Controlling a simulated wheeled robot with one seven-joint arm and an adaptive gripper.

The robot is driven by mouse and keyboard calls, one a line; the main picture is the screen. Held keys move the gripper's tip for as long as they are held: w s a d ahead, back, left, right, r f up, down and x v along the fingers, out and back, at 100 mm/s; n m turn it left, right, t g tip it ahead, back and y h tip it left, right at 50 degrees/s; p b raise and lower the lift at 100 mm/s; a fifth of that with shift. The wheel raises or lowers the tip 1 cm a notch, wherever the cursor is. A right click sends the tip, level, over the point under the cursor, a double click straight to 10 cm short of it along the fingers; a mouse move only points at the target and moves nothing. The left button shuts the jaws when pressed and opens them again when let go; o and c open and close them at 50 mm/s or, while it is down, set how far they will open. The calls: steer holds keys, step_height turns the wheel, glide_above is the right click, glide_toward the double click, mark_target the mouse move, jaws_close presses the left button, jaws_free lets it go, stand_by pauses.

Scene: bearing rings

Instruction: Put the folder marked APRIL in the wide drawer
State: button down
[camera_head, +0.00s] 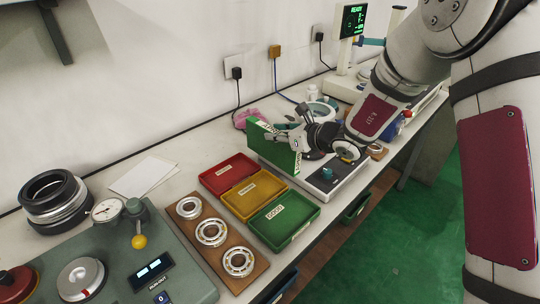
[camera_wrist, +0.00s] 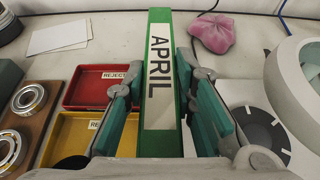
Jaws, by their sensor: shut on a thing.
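The green folder (camera_head: 270,147) stands upright over the bench, past the coloured trays. Its spine carries a white label reading APRIL in the wrist view (camera_wrist: 160,70). My gripper (camera_head: 298,138) is shut on it, with a teal-padded finger on each side of the spine in the wrist view (camera_wrist: 160,95). I cannot tell whether the folder's lower edge touches the bench. Below the bench's front edge a green drawer-like part (camera_head: 356,207) and a dark blue one (camera_head: 275,288) show. I cannot tell which is the wide drawer.
Red (camera_head: 228,173), yellow (camera_head: 253,194) and green (camera_head: 284,220) trays lie left of a pale device (camera_head: 335,183). A wooden board (camera_head: 215,236) holds bearing rings. A pink cloth (camera_head: 243,118) lies by the wall. Green floor (camera_head: 410,240) is clear in front.

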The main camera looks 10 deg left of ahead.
mark_target(277, 151)
steer(key=shift+f, duration=3)
steer(key=shift+f, duration=0.2)
steer(key=c, duration=1.3)
jaws_free()
steer(key=shift+r, duration=0.2)
steer(key=v, duration=1.2)
steer(key=shift+f, duration=0.1)
